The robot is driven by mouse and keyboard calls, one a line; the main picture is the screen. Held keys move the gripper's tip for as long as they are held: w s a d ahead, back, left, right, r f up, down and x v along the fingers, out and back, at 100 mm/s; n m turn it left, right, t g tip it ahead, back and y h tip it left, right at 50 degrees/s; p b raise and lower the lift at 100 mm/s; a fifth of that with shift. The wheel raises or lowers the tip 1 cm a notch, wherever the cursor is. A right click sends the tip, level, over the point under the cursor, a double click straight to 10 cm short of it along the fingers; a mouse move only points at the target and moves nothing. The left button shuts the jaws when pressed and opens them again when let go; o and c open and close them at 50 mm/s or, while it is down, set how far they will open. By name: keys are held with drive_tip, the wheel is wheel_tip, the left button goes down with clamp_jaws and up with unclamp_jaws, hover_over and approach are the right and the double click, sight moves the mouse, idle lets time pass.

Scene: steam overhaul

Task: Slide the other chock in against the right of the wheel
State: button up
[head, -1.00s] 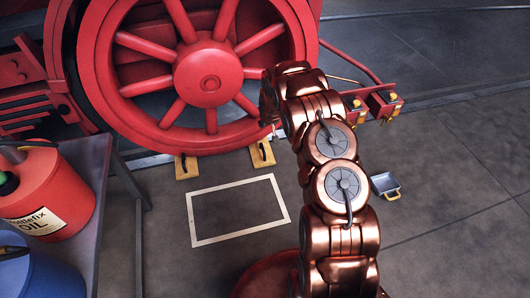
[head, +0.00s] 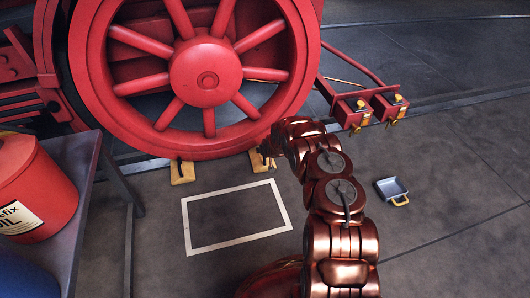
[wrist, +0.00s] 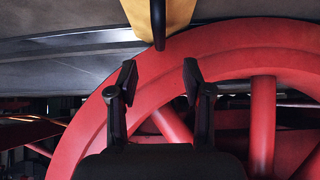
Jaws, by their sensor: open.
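The large red spoked wheel (head: 207,75) stands on the rail in the head view. One yellow chock (head: 182,172) with a dark handle sits at its lower left. The other yellow chock (head: 257,161) is at its lower right, partly hidden by my arm's end. In the wrist view this chock (wrist: 178,14) shows at the top edge with its dark handle (wrist: 159,28) pointing between my fingers. My gripper (wrist: 158,76) is open and empty, with the handle just beyond its fingertips. The wheel (wrist: 85,145) fills much of the wrist view. Whether chock and wheel touch is unclear.
A pale rectangular outline (head: 187,228) marks bare floor in front of the wheel. A grey bench (head: 80,190) with a red oil can (head: 40,195) stands at left. Red linkage parts (head: 365,103) stick out right of the wheel.

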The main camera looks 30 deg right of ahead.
sight(259, 164)
drive_tip(key=b+x, duration=0.3)
drive_tip(key=x, duration=0.1)
drive_tip(key=shift+w+f, duration=0.1)
drive_tip(key=shift+f, duration=0.3)
drive_tip(key=shift+w+f, duration=0.1)
drive_tip(key=shift+w, duration=0.15)
drive_tip(key=shift+w+d+f+b, duration=0.15)
drive_tip(key=shift+w+f+b, duration=0.05)
drive_tip(key=shift+f+b, duration=0.2)
drive_tip(key=shift+b+x, duration=0.35)
drive_tip(key=shift+x, duration=0.6)
drive_tip(key=shift+w+r, duration=0.1)
drive_tip(key=shift+w, duration=0.05)
clamp_jaws()
